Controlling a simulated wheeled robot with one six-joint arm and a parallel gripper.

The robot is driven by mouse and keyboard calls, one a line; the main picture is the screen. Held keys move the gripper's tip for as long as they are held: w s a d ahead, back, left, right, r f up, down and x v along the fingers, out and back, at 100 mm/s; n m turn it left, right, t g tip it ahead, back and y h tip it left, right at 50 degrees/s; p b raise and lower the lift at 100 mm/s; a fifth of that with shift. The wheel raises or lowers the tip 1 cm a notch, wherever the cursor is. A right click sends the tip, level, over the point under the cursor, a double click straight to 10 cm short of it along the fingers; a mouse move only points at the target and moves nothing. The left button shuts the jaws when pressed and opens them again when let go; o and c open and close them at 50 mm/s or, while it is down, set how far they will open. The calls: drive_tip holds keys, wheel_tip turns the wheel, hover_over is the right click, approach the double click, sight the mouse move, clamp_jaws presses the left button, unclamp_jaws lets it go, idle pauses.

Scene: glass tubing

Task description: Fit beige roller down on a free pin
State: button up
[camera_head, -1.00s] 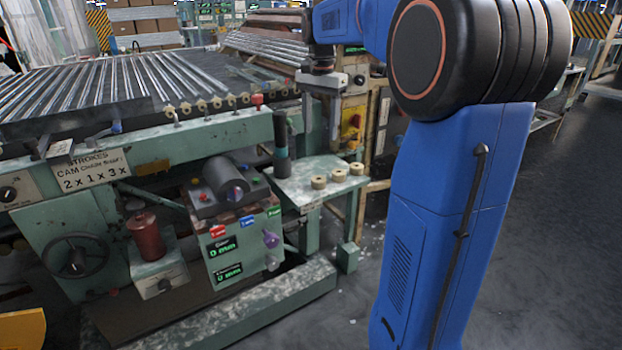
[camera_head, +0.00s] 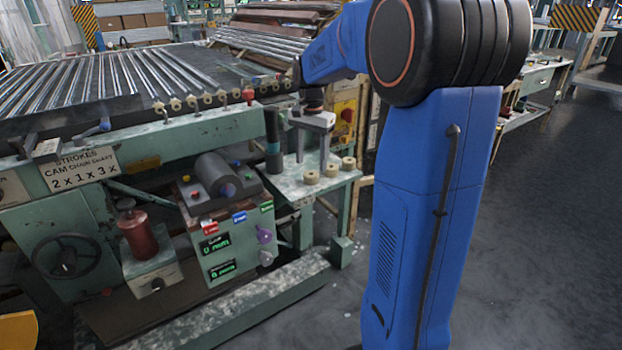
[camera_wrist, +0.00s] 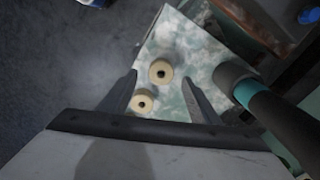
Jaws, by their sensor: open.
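Three beige rollers stand on a small green side table (camera_head: 290,190): a left one (camera_head: 311,177), a middle one (camera_head: 332,170) and a right one (camera_head: 348,163). My gripper (camera_head: 312,160) hangs fingers-down over this table, open and empty, close above or behind the rollers. In the wrist view two rollers show, one farther (camera_wrist: 160,71) and one nearer (camera_wrist: 141,101), both between my open fingers (camera_wrist: 160,80). The third is not seen there. More beige rollers (camera_head: 191,101) sit in a row along the machine's edge. Which pin there is free is too small to tell.
A dark cylinder with a teal band (camera_head: 273,140) stands upright at the table's left, close to my gripper; it also shows in the wrist view (camera_wrist: 265,105). Open floor (camera_head: 530,200) lies to the right.

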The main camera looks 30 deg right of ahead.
sight(311, 171)
drive_tip(key=shift+w+f, duration=0.15)
drive_tip(key=shift+f, duration=2.45)
drive_tip(key=c, duration=1.2)
